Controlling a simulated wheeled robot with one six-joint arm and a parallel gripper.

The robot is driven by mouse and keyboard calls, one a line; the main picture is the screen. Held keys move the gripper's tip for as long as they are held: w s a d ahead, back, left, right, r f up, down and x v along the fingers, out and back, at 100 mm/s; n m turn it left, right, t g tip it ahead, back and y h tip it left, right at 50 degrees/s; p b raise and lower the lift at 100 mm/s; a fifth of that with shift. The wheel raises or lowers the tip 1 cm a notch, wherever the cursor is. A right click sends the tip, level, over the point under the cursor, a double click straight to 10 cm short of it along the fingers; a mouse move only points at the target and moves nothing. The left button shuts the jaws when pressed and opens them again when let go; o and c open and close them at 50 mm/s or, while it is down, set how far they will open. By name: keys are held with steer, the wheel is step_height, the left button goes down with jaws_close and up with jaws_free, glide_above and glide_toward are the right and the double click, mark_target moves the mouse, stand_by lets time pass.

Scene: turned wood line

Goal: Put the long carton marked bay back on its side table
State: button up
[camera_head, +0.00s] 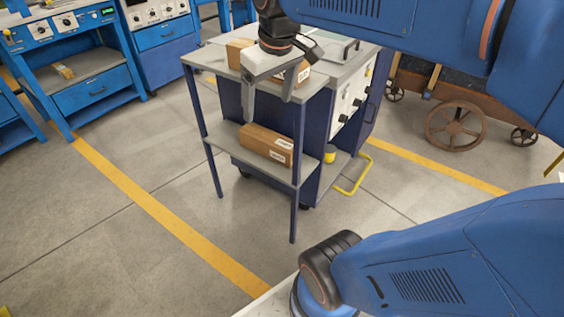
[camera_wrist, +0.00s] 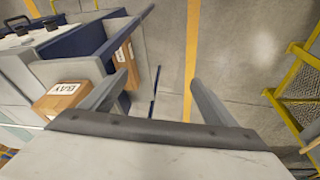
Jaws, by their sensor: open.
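A brown carton sits on the grey top of the side table (camera_head: 204,59). In the head view its left end (camera_head: 238,52) and a labelled right end show on either side of my gripper, which hides its middle. In the wrist view this carton (camera_wrist: 47,106) lies left of the fingers, with a white label reading BAY upside down. A second brown carton (camera_head: 262,143) with white labels lies on the lower shelf; it also shows in the wrist view (camera_wrist: 125,72), its label unreadable. My gripper (camera_head: 268,108) is open and empty, fingers pointing down by the table's front edge.
A cabinet with dark knobs (camera_head: 350,100) and a yellow floor bar (camera_head: 353,178) adjoin the table. A wooden wheeled cart (camera_head: 455,125) stands behind at right. Blue workbenches (camera_head: 92,88) stand at left. Floor in front, with a yellow line (camera_head: 150,205), is clear.

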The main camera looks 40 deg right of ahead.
steer(key=s+a+f+m+t, duration=0.1)
steer(key=s+a+f, duration=0.2)
steer(key=s+f, duration=0.7)
steer(key=shift+f+t, duration=0.3)
steer(key=shift+f, duration=0.1)
stand_by(0.6)
